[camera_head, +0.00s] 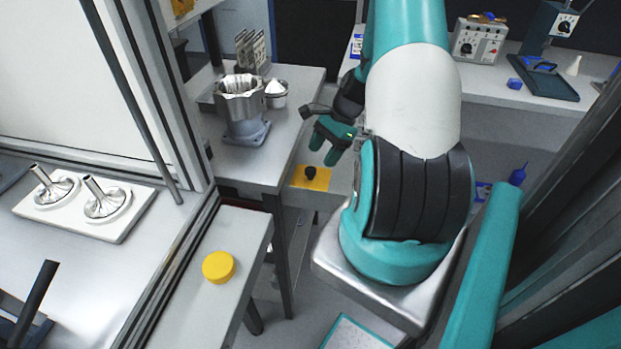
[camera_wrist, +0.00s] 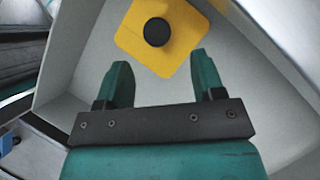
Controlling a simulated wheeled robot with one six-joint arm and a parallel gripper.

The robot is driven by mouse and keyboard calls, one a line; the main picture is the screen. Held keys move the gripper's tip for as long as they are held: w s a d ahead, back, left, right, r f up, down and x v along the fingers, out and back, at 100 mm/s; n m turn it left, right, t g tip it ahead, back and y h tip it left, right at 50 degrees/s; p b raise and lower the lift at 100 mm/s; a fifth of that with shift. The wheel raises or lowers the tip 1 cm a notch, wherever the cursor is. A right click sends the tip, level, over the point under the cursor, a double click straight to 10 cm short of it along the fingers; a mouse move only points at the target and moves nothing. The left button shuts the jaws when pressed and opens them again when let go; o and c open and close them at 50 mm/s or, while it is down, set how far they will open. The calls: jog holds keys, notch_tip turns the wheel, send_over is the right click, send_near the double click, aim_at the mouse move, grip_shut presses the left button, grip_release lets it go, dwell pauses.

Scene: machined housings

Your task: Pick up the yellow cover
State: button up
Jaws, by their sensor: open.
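A square yellow cover (camera_head: 317,183) with a round black knob lies beyond the right edge of the grey table, in a light-coloured, box-like space. In the wrist view the yellow cover (camera_wrist: 187,45) lies on a pale surface, just beyond my fingertips, its knob roughly ahead of the gap between them. My gripper (camera_head: 325,155) has two teal fingers and hangs above the cover in the head view. In the wrist view my gripper (camera_wrist: 160,62) is open, with nothing between its fingers. Its exact height over the cover is hard to tell.
A round yellow disc (camera_head: 218,266) lies on the narrow bench in front. A metal housing (camera_head: 243,108) and a small cup of white material (camera_head: 276,92) stand on the grey table (camera_head: 238,168). Pale walls surround the cover in the wrist view.

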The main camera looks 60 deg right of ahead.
aim_at(311, 169)
jog(key=a+f, duration=0.1)
jog(key=w+a+f+p, duration=0.1)
jog(key=a+f, duration=0.1)
jog(key=shift+w+a+f, duration=0.1)
jog(key=shift+a+f, duration=0.1)
jog(key=shift+f, duration=0.35)
jog(key=c, duration=1)
jog(key=shift+r, duration=0.1)
